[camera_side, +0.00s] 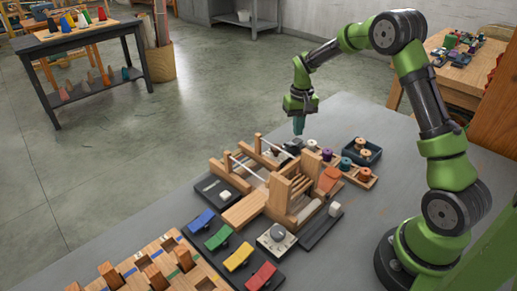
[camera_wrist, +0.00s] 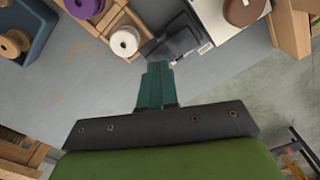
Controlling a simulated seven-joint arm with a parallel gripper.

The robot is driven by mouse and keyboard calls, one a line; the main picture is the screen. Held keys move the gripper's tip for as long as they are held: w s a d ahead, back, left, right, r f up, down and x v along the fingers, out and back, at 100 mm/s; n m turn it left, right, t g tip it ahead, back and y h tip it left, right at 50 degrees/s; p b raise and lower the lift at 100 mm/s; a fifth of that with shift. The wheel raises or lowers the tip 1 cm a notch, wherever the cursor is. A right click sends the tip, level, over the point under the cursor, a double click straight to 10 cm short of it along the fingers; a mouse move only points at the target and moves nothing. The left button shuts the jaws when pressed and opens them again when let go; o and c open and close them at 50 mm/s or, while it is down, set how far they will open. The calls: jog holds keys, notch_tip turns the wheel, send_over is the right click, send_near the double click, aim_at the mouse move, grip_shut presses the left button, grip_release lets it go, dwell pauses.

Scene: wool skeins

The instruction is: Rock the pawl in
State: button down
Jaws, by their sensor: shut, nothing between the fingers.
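My gripper (camera_side: 298,127) points down above the back end of the wooden winding frame (camera_side: 258,180) in the side view. In the wrist view its teal fingers (camera_wrist: 157,72) are together with nothing between them. A small dark angled part (camera_wrist: 172,46) lies just beyond the fingertips, against a pale grey box (camera_wrist: 222,22) with a brown disc on it. It may be the pawl, but I cannot tell for sure. Whether the fingertips touch it is unclear. In the side view a dark piece (camera_side: 292,147) shows below the gripper, too small to make out.
A wooden rack with a purple spool (camera_wrist: 125,41) stands close beside the fingers. A blue-grey tray (camera_side: 373,154) of spools is to the right. Coloured rockers, including a blue one (camera_side: 202,221), and a slotted wooden board (camera_side: 150,268) lie in front. Grey bench surface is clear behind the tray.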

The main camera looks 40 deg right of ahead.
aim_at(297, 140)
jog(key=shift+r, duration=2.5)
jog(key=s+a+r+n+t+y, duration=0.1)
jog(key=s+a+r+t, duration=0.2)
jog(key=s+a+r, duration=0.4)
jog(key=s+a+r+n+t+y, duration=0.1)
jog(key=s+a+r+t, duration=0.3)
jog(key=s+a+r, duration=0.3)
jog(key=s+a, duration=0.5)
jog(key=s, duration=0.3)
jog(key=c, duration=1.8)
grip_release()
